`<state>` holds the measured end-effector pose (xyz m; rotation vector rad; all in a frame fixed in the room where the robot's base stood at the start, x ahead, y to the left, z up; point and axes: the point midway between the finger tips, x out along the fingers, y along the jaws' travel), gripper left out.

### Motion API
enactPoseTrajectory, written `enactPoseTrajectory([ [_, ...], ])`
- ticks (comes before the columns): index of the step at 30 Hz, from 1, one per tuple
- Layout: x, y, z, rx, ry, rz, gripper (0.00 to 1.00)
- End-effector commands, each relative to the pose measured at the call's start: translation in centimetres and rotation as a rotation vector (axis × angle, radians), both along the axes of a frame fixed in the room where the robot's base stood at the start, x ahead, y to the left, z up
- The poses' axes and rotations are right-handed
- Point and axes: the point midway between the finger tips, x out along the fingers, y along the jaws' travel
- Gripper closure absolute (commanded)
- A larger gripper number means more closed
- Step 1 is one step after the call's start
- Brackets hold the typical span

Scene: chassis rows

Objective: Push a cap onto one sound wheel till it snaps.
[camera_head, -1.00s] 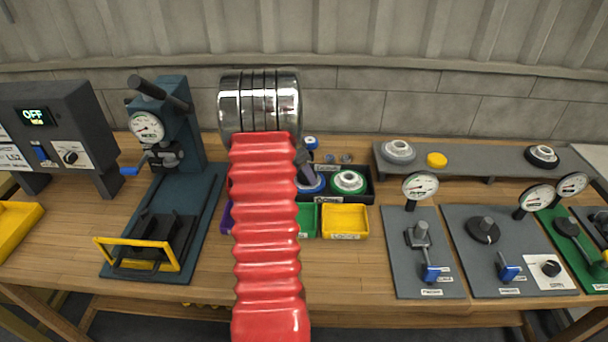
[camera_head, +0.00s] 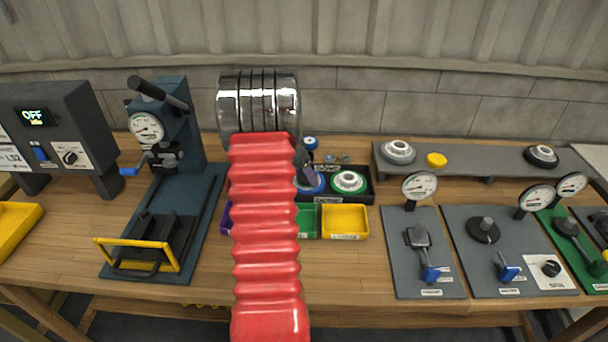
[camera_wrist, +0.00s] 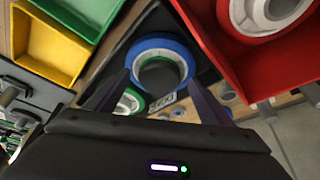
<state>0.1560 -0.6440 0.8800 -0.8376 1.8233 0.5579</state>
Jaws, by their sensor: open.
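My gripper (camera_wrist: 158,84) is open, with its two dark fingers pointing at a blue-rimmed round part (camera_wrist: 188,54) in the black tray. The part shows between the fingertips; I cannot tell whether they touch it. In the head view the blue-rimmed part (camera_head: 314,187) is half hidden behind a dark finger. A green-rimmed wheel (camera_head: 349,182) with a pale hub lies to its right in the tray. A yellow disc, perhaps a cap (camera_head: 436,160), lies on the grey shelf beside a pale metal wheel (camera_head: 398,151). A darker wheel (camera_head: 541,156) lies at the shelf's right.
A red bin (camera_wrist: 212,40) holding a pale wheel is close to the gripper. Green (camera_head: 307,221) and yellow (camera_head: 345,222) bins stand before the black tray (camera_head: 366,197). A press (camera_head: 172,165) stands left; gauge stations (camera_head: 428,255) stand right. My red arm hides the middle.

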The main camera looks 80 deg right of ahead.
Motion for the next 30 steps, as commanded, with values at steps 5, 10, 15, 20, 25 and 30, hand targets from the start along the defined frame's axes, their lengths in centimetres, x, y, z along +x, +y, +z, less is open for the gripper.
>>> enactPoseTrajectory([
  [5, 0.5, 0.6, 2.0, -0.002, -0.001, 0.001, 0.25],
  [10, 1.3, 1.5, 4.7, -0.003, -0.001, 0.001, 0.25],
  [15, 1.9, 2.3, 7.5, -0.003, -0.001, 0.002, 0.25],
  [20, 2.6, 3.1, 10.0, -0.002, -0.001, 0.002, 0.25],
  [25, 3.0, 3.7, 11.6, 0.0, 0.0, 0.0, 0.25],
  [30, 3.1, 3.9, 12.1, 0.0, 0.0, 0.0, 0.25],
])
